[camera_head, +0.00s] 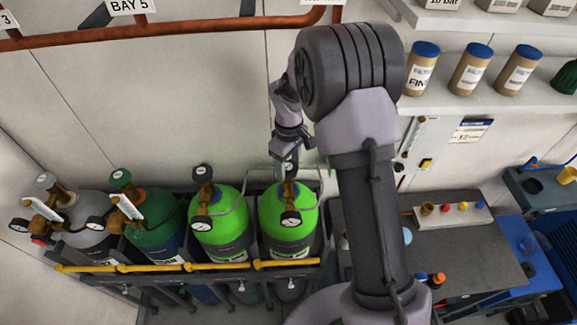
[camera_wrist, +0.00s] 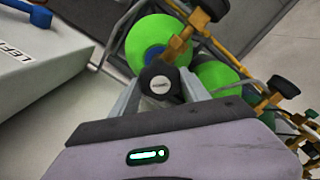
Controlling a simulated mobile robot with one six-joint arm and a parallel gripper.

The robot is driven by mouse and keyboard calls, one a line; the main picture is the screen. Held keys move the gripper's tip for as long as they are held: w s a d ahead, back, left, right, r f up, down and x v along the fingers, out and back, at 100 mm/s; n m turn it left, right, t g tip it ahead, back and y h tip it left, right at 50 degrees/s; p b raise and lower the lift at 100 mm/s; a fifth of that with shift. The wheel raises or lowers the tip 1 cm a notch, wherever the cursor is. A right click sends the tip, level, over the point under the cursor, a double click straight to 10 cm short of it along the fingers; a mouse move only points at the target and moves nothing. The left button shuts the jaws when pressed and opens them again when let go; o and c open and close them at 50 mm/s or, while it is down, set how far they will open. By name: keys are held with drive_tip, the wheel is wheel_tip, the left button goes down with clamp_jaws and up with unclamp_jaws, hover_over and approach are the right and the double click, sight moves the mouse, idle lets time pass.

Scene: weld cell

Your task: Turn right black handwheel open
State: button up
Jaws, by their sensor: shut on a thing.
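Two bright green cylinders stand in the rack. The right black handwheel (camera_wrist: 160,80) sits on top of the right bright green cylinder (camera_head: 273,215). In the wrist view that cylinder's shoulder (camera_wrist: 147,38) shows behind the handwheel. My gripper (camera_head: 288,163) reaches down onto this handwheel from above. In the wrist view its two fingers (camera_wrist: 160,92) are shut on the handwheel from both sides. The handwheel is mostly hidden by my gripper in the head view. The left black handwheel (camera_head: 202,173) is on the neighbouring bright green cylinder (camera_head: 231,217), apart from my gripper.
A dark green cylinder (camera_head: 155,222) and a grey cylinder (camera_head: 82,220) stand further left. A yellow bar (camera_head: 160,267) runs along the rack's front. A pressure gauge (camera_head: 291,219) sits just below my gripper. A workbench (camera_head: 440,255) is to the right, below shelves with brown canisters (camera_head: 469,70).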

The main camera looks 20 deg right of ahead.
sight(287, 166)
drive_tip(key=n, duration=0.4)
drive_tip(key=shift+w+r+n, duration=0.1)
drive_tip(key=shift+n, duration=0.2)
drive_tip(key=n, duration=0.3)
drive_tip(key=shift+n, duration=0.3)
drive_tip(key=n, duration=0.4)
drive_tip(key=shift+p, duration=0.3)
drive_tip(key=shift+n, duration=1.7)
drive_tip(key=o, duration=1.4)
drive_tip(key=shift+a, duration=0.1)
wheel_tip(287, 166, up, 7)
drive_tip(key=shift+r, duration=0.2)
